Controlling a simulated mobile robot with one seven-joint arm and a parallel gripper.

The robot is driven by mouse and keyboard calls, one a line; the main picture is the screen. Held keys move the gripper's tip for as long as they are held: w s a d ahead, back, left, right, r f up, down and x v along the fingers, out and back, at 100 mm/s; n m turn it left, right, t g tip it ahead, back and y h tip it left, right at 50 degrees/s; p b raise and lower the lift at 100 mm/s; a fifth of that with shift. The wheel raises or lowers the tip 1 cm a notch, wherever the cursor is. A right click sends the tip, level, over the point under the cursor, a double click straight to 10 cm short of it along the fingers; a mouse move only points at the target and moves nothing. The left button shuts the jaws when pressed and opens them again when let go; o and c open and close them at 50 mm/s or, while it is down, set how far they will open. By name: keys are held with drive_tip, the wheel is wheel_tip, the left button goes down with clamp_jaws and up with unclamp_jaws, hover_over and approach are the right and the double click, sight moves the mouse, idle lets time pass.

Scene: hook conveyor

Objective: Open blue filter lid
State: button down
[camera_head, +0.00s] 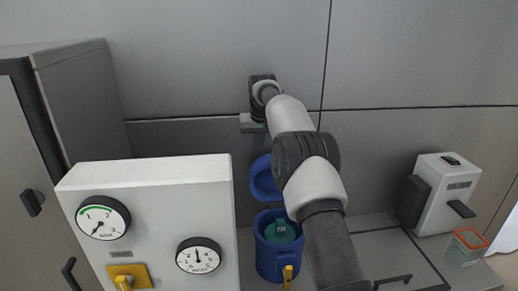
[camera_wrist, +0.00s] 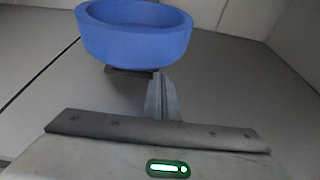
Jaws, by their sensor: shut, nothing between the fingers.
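The blue filter lid (camera_head: 264,178) stands raised and tilted up above the back of the blue filter housing (camera_head: 268,262), partly hidden behind my arm. The housing is open at the top, and a teal filter (camera_head: 281,231) shows inside it. In the wrist view the lid (camera_wrist: 135,40) appears as a round blue cup just beyond my fingers. My gripper (camera_wrist: 162,82) is shut and empty. In the head view my gripper (camera_head: 257,146) is above and behind the lid, pointing down. I cannot tell whether the fingers touch the lid.
A yellow handle (camera_head: 288,275) is on the housing's front. A white device (camera_head: 447,193) and a clear orange-rimmed container (camera_head: 467,247) are at the right. A grey wall is close behind.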

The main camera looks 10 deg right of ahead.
drive_tip(key=shift+f+b, duration=0.2)
drive_tip(key=shift+b, duration=0.3)
drive_tip(key=b, duration=0.3)
drive_tip(key=shift+s+f+t+b, duration=0.15)
drive_tip(key=shift+s+t+b, duration=0.15)
drive_tip(key=shift+s+b, duration=0.1)
drive_tip(key=s+b, duration=0.1)
drive_tip(key=b, duration=0.3)
drive_tip(key=s+t+b, duration=0.1)
drive_tip(key=s+b, duration=0.1)
drive_tip(key=b, duration=0.3)
drive_tip(key=s+t+b, duration=0.1)
drive_tip(key=b, duration=0.3)
drive_tip(key=shift+s+r, duration=0.3)
drive_tip(key=shift+s+r+t+b, duration=0.35)
drive_tip(key=shift+s+t+b, duration=0.2)
drive_tip(key=shift+b, duration=0.7)
drive_tip(key=shift+r, duration=0.3)
